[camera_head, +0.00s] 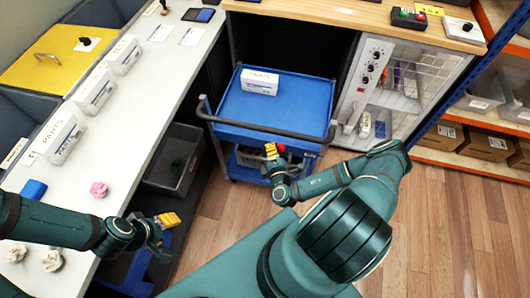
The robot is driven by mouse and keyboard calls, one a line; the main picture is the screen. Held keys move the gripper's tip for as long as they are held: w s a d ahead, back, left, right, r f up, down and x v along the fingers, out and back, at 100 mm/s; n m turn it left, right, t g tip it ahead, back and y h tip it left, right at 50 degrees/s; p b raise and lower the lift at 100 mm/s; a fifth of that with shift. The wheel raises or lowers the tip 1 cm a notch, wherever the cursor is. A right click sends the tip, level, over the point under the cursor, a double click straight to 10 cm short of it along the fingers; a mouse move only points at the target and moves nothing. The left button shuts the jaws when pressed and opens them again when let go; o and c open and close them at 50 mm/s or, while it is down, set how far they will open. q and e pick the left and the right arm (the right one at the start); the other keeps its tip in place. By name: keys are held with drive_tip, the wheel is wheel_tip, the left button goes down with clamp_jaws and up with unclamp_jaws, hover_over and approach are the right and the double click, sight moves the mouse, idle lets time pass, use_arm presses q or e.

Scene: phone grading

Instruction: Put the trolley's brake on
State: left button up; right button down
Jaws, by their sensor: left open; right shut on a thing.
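The blue trolley (240,105) stands in the middle, with a dark push handle (265,132) along its near side and a lower shelf beneath. A small red knob (281,147) shows at the near side of the trolley, just below the handle. My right gripper (271,151), with yellow fingertips, is right at the red knob and shut on it; the fingers partly hide the contact. I cannot tell how the brake is set. My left gripper (170,220) is open and empty, left of the trolley beside the white bench.
A white box (260,81) sits on the trolley's top tray. The white bench (120,115) with labelled boxes runs along the left, above a grey bin (172,160). Wooden floor (455,225) is free at lower right.

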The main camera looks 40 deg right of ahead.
use_arm(q)
drive_tip(key=shift+w+a+f+b, duration=0.1)
drive_tip(key=shift+f+b, duration=0.95)
drive_tip(key=shift+w+a+f+b, duration=0.1)
drive_tip(key=shift+f+b, duration=0.9)
drive_tip(key=shift+f, duration=0.05)
use_arm(e)
drive_tip(key=s+d+r+m+t+h, duration=0.1)
drive_tip(key=s+d+m+t+h, duration=0.1)
drive_tip(key=s+d+m, duration=0.5)
drive_tip(key=shift+s+r+m+t, duration=0.2)
drive_tip(key=shift+s+m+t, duration=0.3)
drive_tip(key=shift+f, duration=0.1)
wheel_tip(320, 180, up, 4)
drive_tip(key=w+a+p, duration=0.2)
drive_tip(key=a+p, duration=0.1)
use_arm(q)
drive_tip(key=r, duration=0.2)
drive_tip(key=shift+w+a+r, duration=0.2)
drive_tip(key=shift+w+r, duration=0.15)
drive_tip(key=shift+w, duration=0.05)
use_arm(e)
drive_tip(key=f+v, duration=0.2)
drive_tip(key=v, duration=0.8)
drive_tip(key=shift+w, duration=0.25)
